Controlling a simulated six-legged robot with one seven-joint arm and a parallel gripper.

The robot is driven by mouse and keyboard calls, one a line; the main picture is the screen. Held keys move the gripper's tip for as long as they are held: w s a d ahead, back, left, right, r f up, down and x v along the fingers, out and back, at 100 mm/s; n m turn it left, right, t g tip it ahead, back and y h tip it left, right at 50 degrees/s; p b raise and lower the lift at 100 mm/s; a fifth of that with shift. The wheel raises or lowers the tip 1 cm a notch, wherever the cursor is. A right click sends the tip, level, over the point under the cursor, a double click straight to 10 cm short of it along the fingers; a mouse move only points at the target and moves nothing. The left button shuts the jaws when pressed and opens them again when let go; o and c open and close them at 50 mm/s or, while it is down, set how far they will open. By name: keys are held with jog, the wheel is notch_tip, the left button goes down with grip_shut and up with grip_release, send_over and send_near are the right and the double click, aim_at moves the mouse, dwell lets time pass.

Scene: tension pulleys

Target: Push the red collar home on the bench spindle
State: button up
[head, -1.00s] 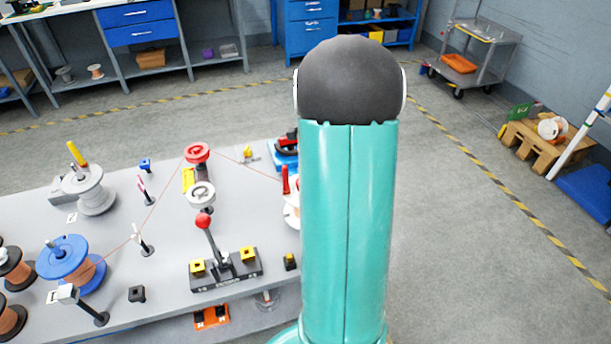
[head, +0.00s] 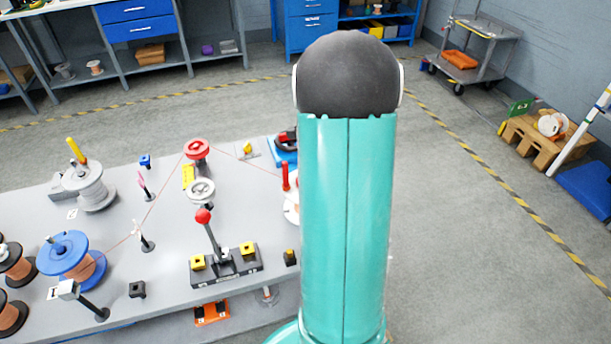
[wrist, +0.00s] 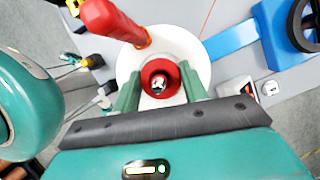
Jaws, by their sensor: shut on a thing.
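The red collar (wrist: 159,65) shows in the wrist view as a ring around the metal spindle tip (wrist: 159,84), above a white disc (wrist: 197,50). My gripper (wrist: 160,88) has its two green fingers on either side of the collar and is shut on it. How far down the spindle the collar sits cannot be told from this top view. In the head view my arm hides the gripper and the collar. Only the left edge of the white disc (head: 290,209) shows there, beside my arm.
A red upright handle (wrist: 114,22) stands close to the collar; it also shows in the head view (head: 285,177). A blue-based device (wrist: 285,22) is nearby. Left on the bench (head: 155,275) are several spools, guide posts, a red-knobbed lever (head: 208,230) and a thin red line.

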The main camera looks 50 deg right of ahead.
jog(key=o, duration=1.1)
jog(key=shift+f, duration=0.1)
jog(key=shift+c, duration=0.2)
jog(key=v, duration=1.4)
jog(key=shift+a, duration=0.1)
